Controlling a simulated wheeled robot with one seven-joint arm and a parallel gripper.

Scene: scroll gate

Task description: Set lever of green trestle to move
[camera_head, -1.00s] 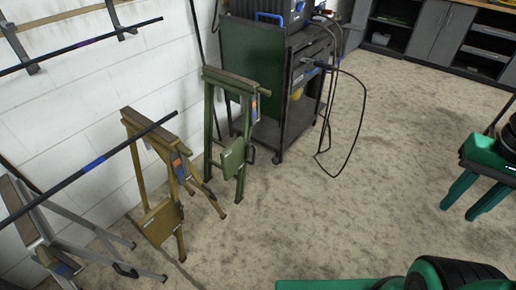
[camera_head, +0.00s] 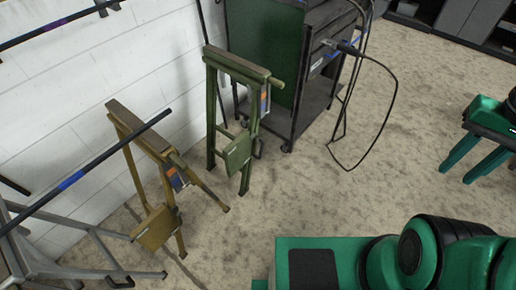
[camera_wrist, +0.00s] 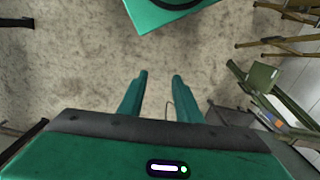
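The green trestle (camera_head: 238,68) stands upright against the white wall, left of the dark cart in the head view. A green plate (camera_head: 237,152) hangs low on it, and a small orange and blue label shows near its top right. I cannot make out the lever's setting. The trestle also shows in the wrist view, with its green plate (camera_wrist: 262,77) at right. My gripper (camera_head: 456,177) is at the right of the head view, well away from the trestle. In the wrist view my gripper's (camera_wrist: 160,80) two teal fingers are apart with nothing between them.
A yellow trestle (camera_head: 155,150) stands left of the green one, and a grey trestle (camera_head: 70,268) is at lower left. A dark cart (camera_head: 315,90) with a hanging black cable (camera_head: 392,110) stands at right. The floor in front of the trestles is clear.

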